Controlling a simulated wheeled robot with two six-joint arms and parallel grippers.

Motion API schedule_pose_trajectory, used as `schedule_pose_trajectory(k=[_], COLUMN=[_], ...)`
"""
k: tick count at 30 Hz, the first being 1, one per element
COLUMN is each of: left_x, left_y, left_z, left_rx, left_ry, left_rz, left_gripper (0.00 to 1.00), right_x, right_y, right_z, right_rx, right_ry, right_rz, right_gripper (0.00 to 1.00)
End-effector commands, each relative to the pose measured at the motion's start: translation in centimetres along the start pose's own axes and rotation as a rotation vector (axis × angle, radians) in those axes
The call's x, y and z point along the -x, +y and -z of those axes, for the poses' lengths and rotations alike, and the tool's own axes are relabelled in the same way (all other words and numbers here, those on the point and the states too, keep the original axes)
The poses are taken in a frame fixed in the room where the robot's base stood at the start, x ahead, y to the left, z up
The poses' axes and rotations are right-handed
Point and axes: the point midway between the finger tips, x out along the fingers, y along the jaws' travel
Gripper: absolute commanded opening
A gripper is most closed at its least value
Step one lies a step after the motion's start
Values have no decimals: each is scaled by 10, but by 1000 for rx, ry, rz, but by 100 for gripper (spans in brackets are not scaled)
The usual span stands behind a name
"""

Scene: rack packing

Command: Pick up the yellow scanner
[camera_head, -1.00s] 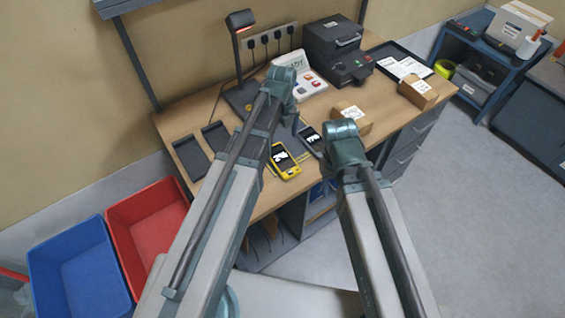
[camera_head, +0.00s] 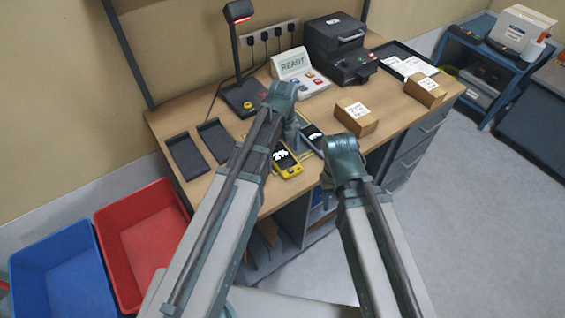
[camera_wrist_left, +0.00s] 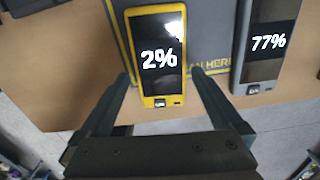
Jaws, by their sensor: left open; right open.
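The yellow scanner (camera_head: 291,172) lies on the bench near its front edge, with a dark screen. In the left wrist view the scanner (camera_wrist_left: 160,98) lies face up and its screen reads 2%. My left gripper (camera_wrist_left: 160,76) is open and empty, its two fingers apart on either side of the scanner's lower end, not visibly touching it. In the head view my left gripper (camera_head: 291,128) is partly hidden behind its own arm. My right gripper (camera_head: 328,180) is at the bench's front edge, right of the scanner; its fingers are mostly hidden by the arm.
A grey scanner (camera_wrist_left: 238,60) reading 77% lies close to the right of the yellow one. Two dark trays (camera_head: 187,158) are at the left. A cardboard box (camera_head: 356,120) stands to the right. A lamp (camera_head: 238,60) and a READY console (camera_head: 300,80) stand behind.

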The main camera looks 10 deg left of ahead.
Motion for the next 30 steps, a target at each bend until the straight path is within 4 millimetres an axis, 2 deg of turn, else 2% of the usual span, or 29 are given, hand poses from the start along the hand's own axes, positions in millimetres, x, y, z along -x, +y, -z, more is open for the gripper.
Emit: schedule_pose_trajectory(k=[1, 6, 15, 28, 30], left_x=[-14, -31, -30, -30, -30], left_y=[0, 0, 0, 0, 0], left_z=[1, 1, 1, 1, 1], left_rx=[0, 0, 0, 1, 1], left_ry=[0, 0, 0, 0, 0], left_rz=[0, 0, 0, 0, 0], left_gripper=[100, 100, 98, 21, 18], right_x=[-14, -31, -30, -30, -30], right_y=[-1, -3, -3, -3, -3], right_z=[1, 2, 2, 2, 2], right_rx=[0, 0, 0, 0, 0], right_ry=[0, 0, 0, 0, 0], right_rz=[0, 0, 0, 0, 0], right_gripper=[50, 50, 50, 50, 50])
